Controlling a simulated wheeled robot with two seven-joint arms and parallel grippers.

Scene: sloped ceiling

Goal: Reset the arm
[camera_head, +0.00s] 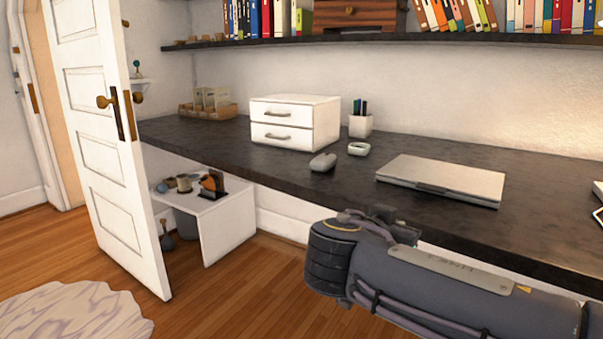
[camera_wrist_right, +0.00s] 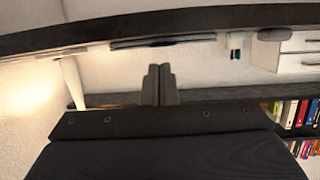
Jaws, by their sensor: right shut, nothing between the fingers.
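My right arm (camera_head: 450,275) comes in from the lower right in the head view, in front of the desk's front edge. My right gripper (camera_wrist_right: 160,72) shows in the right wrist view with its two dark fingers together and nothing between them. I cannot make out its fingertips in the head view. My left arm and gripper are not in view.
The dark desk (camera_head: 260,165) holds a closed laptop (camera_head: 442,180), a mouse (camera_head: 322,162), a white drawer box (camera_head: 295,122) and a pen cup (camera_head: 360,125). A bookshelf (camera_head: 400,40) runs above. An open white door (camera_head: 100,130) stands left.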

